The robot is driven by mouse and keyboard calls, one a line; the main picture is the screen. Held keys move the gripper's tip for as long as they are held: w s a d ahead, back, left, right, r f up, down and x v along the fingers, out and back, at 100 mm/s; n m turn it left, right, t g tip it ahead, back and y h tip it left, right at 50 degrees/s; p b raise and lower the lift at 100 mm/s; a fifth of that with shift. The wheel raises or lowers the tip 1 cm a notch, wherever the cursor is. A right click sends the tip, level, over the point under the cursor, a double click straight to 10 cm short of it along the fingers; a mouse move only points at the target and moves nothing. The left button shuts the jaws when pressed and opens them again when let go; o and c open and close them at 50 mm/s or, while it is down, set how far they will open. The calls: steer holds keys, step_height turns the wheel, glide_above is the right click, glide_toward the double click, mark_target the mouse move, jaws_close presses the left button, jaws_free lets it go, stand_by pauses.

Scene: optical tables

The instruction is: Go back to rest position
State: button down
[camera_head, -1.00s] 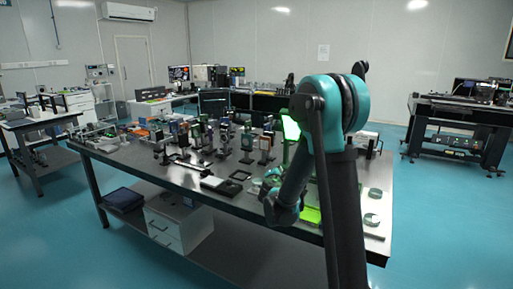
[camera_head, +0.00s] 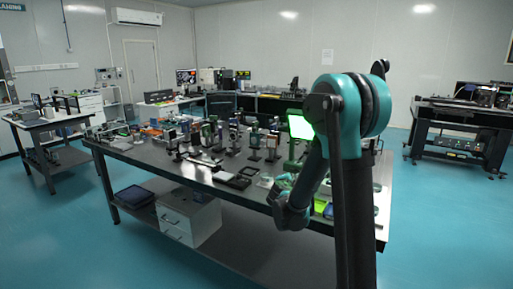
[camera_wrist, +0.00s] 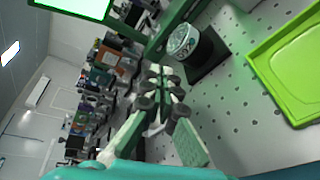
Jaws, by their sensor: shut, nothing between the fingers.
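My gripper (camera_wrist: 160,82) is shut and empty in the wrist view, its fingertips together above the perforated table top. In the head view my arm stands raised at the right of the table, bent at the elbow, with the wrist hanging low by the table's front edge. The fingers are not clear there. The optical table (camera_head: 205,178) carries several mounted optics and a device with a bright screen (camera_head: 299,127). The screen also shows in the wrist view (camera_wrist: 78,5).
A green tray (camera_wrist: 262,68) and a round silver-topped part (camera_wrist: 184,40) lie close to my gripper in the wrist view. A white drawer cabinet (camera_head: 188,216) stands under the table. Another bench (camera_head: 462,127) is at the right. The blue floor in front is clear.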

steer(key=s+d+m, duration=0.1)
steer(key=s, duration=0.1)
steer(key=s+d+m+g, duration=0.1)
steer(key=s+d, duration=0.1)
steer(key=s+d+f+m+g, duration=0.1)
steer(key=s+d+m, duration=0.1)
steer(key=shift+f+h, duration=0.1)
steer(key=shift+h, duration=0.3)
steer(key=s+f+m+g+y, duration=0.1)
steer(key=s+m, duration=0.4)
steer(key=s, duration=0.5)
steer(key=s+f+m+g+y, duration=0.2)
steer(key=s+f+m+g, duration=0.2)
steer(key=s, duration=0.7)
steer(key=s+f+m+g+y, duration=0.2)
steer(key=s+f+m, duration=0.3)
steer(key=s, duration=0.5)
steer(key=shift+s+a+f+m+g, duration=0.25)
steer(key=shift+s+f+m+g, duration=0.1)
steer(key=shift+f+g, duration=0.35)
